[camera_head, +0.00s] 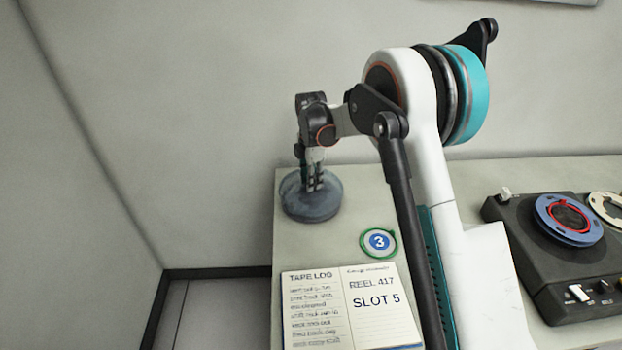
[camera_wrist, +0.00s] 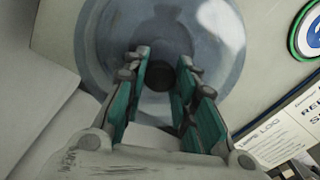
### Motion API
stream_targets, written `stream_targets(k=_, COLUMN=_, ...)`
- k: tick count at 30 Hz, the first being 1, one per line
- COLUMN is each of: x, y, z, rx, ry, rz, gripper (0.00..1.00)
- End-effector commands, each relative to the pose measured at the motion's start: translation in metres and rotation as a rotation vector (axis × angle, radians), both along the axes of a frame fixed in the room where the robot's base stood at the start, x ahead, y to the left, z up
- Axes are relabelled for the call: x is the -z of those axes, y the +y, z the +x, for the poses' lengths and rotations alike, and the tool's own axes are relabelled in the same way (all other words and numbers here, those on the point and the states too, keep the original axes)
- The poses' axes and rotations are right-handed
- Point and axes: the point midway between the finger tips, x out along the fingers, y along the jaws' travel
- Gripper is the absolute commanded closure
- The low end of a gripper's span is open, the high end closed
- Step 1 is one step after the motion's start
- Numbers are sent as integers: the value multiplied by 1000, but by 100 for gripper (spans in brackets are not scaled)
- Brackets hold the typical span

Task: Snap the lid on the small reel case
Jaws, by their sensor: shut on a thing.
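The small reel case (camera_head: 311,207) is a round, blue-grey translucent drum at the far left corner of the table. Its clear round lid (camera_wrist: 110,60) fills the upper part of the wrist view, with a dark knob (camera_wrist: 158,76) at the centre. My gripper (camera_head: 314,182) points down over the middle of the lid. In the wrist view my gripper (camera_wrist: 164,66) has its teal-padded fingers on both sides of the knob, shut on it. The seam between lid and case is too blurred to tell whether the lid is fully seated.
A green-rimmed disc marked 3 (camera_head: 379,242) lies right of the case. An open tape log (camera_head: 350,306) lies nearer me. A dark tape machine (camera_head: 540,255) with a blue reel (camera_head: 556,215) stands at the right. The table's left edge (camera_head: 274,235) is close to the case.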

Motion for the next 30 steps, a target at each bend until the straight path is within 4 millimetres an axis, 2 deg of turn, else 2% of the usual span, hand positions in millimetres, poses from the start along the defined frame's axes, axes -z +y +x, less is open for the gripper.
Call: stream_targets(k=30, x=19, y=0, z=0, rx=0, ry=0, rz=0, gripper=93)
